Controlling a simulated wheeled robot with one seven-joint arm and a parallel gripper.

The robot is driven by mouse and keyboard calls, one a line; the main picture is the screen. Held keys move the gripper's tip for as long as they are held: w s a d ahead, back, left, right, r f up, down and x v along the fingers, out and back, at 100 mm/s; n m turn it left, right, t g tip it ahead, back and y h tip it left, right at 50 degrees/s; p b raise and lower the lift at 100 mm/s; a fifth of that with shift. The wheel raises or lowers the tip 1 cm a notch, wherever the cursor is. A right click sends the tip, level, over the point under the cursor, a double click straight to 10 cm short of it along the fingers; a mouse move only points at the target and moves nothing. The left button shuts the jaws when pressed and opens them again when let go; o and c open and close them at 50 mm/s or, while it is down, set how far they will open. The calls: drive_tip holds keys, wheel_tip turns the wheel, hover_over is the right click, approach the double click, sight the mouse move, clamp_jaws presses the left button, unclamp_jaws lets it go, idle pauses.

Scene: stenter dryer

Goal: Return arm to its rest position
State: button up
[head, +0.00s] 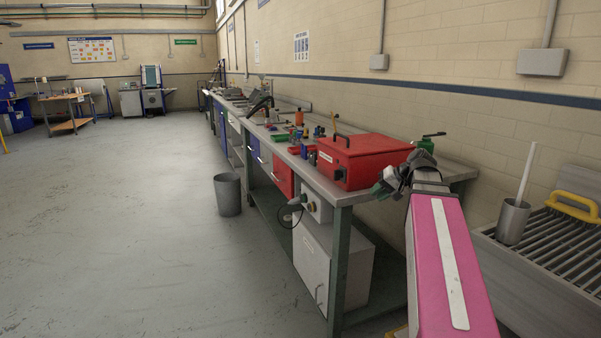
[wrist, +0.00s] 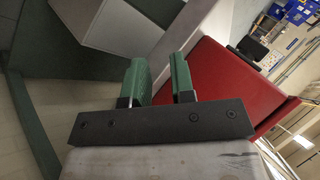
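My arm, with a pink link, reaches forward from the lower right of the head view to the near end of the workbench (head: 345,192). My gripper (head: 383,186) is beside the right front corner of a red box (head: 362,163) with a black handle. In the wrist view, the two green fingers of my gripper (wrist: 163,76) stand apart with nothing seen between them. The red box (wrist: 225,75) fills the area right of the fingers. Whether the gripper touches the box cannot be told.
A slatted metal unit (head: 560,250) with a metal cup (head: 513,222) is on the right. Small tools crowd the bench further back. A grey bin (head: 228,195) stands on the floor; the floor at left is clear.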

drive_tip(key=s+a+f+g+h, duration=0.1)
drive_tip(key=s+f, duration=0.3)
drive_tip(key=f, duration=0.7)
drive_tip(key=s+a+f+n+g+h, duration=0.1)
drive_tip(key=s+a+f+h, duration=0.3)
drive_tip(key=f, duration=0.7)
drive_tip(key=s+a+f+g+h, duration=0.2)
drive_tip(key=s+f, duration=0.2)
drive_tip(key=f, duration=0.7)
drive_tip(key=shift+a, duration=0.2)
drive_tip(key=shift+f, duration=0.1)
